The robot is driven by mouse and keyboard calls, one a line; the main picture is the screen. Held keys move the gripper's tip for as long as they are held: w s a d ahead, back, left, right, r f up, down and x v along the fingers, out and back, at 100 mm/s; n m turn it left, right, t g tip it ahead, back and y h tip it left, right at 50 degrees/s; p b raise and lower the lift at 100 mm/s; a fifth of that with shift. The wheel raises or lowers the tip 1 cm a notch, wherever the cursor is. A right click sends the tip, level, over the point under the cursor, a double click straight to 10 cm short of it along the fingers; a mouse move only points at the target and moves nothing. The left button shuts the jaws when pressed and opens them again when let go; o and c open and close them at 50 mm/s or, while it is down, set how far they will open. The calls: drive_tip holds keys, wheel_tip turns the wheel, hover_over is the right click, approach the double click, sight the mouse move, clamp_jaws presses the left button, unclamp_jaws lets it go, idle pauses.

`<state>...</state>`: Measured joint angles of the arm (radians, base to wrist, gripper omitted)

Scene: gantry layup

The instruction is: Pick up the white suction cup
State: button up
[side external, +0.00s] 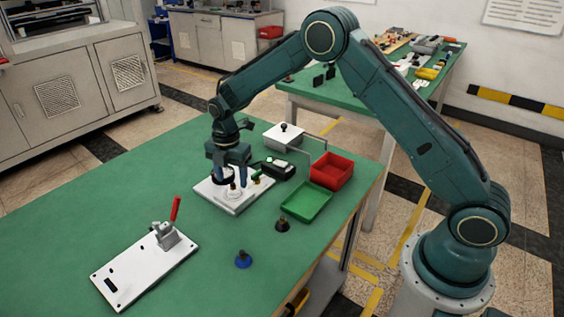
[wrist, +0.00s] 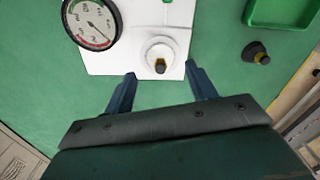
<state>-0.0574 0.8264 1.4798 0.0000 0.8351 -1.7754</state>
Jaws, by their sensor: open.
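The white suction cup (wrist: 160,57) stands on a white plate (wrist: 101,52) in the wrist view, with a dark and brass-coloured fitting on top. In the side view the white suction cup (side external: 233,191) is close beside my gripper's fingers and partly hard to make out. My gripper (wrist: 159,80) is open and empty, its two blue fingers spread to either side, with the cup between and slightly beyond the tips in the wrist picture. In the side view my gripper (side external: 232,183) points down over the white plate (side external: 233,208). I cannot tell the exact height gap.
A round gauge (wrist: 91,23) sits on the plate. A black suction cup (side external: 282,224), a blue one (side external: 243,259), a green tray (side external: 305,203) and a red bin (side external: 332,171) stand nearby. A toggle clamp (side external: 166,235) is on another plate. The left table area is clear.

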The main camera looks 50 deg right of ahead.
sight(232, 184)
drive_tip(key=shift+f, duration=1.65)
drive_tip(key=c, duration=1.1)
drive_tip(key=shift+r, duration=0.1)
wheel_tip(232, 184, up, 20)
drive_tip(key=shift+f, duration=0.1)
drive_tip(key=shift+c, duration=0.3)
